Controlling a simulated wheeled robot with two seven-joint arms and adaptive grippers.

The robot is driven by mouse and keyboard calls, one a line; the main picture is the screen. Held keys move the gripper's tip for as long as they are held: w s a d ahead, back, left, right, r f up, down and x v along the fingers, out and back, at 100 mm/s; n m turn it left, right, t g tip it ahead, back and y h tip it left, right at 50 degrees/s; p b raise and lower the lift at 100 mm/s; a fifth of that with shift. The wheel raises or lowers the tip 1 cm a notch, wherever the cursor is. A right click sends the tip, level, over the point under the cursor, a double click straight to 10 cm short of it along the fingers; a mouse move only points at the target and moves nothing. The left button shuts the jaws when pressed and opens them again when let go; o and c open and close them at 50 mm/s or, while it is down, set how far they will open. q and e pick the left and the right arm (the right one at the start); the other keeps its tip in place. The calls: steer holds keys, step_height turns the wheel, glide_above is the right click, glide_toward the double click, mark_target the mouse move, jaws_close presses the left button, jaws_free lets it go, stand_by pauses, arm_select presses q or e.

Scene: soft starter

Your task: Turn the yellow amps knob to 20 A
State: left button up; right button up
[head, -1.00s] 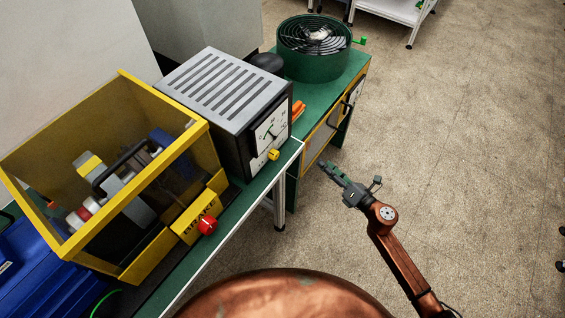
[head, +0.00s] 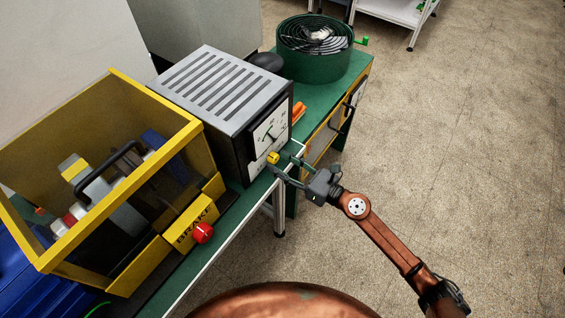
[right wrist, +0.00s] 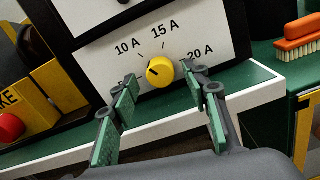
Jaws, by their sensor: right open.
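The yellow amps knob (head: 273,158) sits low on the white face of the grey slotted box (head: 215,90). In the right wrist view the knob (right wrist: 160,72) is round, with a small dark mark on its left side, towards the 10 A side. The labels 10 A, 15 A and 20 A run around it from left to right. My right gripper (head: 287,166) is open in front of the knob. In the right wrist view its green-padded fingers (right wrist: 166,92) stand to the lower left and right of the knob, apparently not touching it. My left gripper is not in view.
A yellow frame box (head: 195,160) with a red brake knob (head: 203,232) stands left of the grey box. A white-edged green bench (head: 230,222) runs beneath. An orange brush (right wrist: 298,38) lies to the right. The floor at right is clear.

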steer(key=shift+c, duration=0.2)
steer(key=c, duration=1.1)
